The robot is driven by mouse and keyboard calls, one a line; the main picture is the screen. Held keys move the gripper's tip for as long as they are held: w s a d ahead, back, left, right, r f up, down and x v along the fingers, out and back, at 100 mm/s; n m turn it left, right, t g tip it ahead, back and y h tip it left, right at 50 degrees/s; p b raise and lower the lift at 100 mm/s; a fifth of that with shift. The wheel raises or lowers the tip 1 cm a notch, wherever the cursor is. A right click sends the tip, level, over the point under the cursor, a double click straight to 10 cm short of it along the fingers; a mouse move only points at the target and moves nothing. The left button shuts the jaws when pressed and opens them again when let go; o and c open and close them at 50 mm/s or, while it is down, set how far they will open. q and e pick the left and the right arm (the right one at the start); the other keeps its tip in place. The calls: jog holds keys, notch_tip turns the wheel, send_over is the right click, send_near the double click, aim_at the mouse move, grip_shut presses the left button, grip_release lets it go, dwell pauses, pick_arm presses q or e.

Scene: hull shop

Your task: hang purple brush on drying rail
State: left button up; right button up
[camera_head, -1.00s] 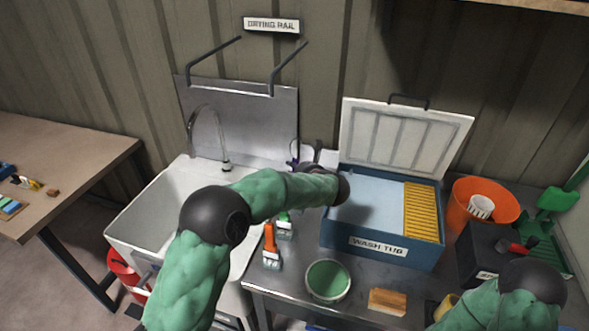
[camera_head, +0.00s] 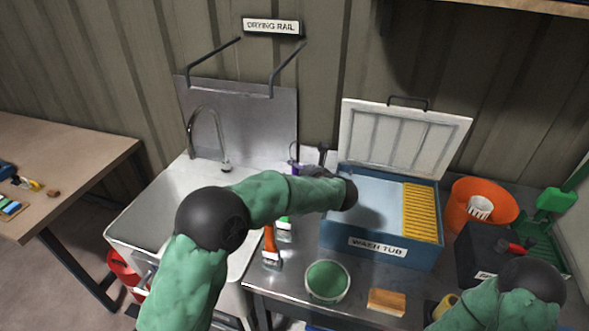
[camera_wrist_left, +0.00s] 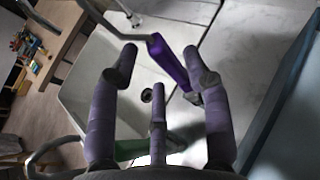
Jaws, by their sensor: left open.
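The purple brush (camera_head: 294,156) is partly visible behind my left forearm in the head view, at the back between sink and wash tub. In the left wrist view its purple handle (camera_wrist_left: 170,63) lies between the spread fingertips; its bristles cannot be made out. My left gripper (camera_wrist_left: 163,78) is open around the handle, with no clear grip on it. In the head view this gripper is mostly hidden by my forearm. The drying rail (camera_head: 212,61) sticks out from the wall above the sink, under its label, and looks empty. My right gripper is out of view.
The sink (camera_head: 150,205) with its curved tap (camera_head: 207,118) is left. The open wash tub (camera_head: 372,240) is right. An orange-handled brush (camera_head: 270,240), a green-handled brush (camera_head: 284,225), a green-topped round tin (camera_head: 327,281) and a sponge block (camera_head: 386,302) are in front.

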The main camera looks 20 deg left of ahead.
pick_arm(q)
jog(key=p+v, duration=0.1)
jog(key=v, duration=0.7)
jog(key=shift+s+d, duration=0.2)
jog(key=shift+s, duration=0.05)
jog(key=shift+r, duration=0.15)
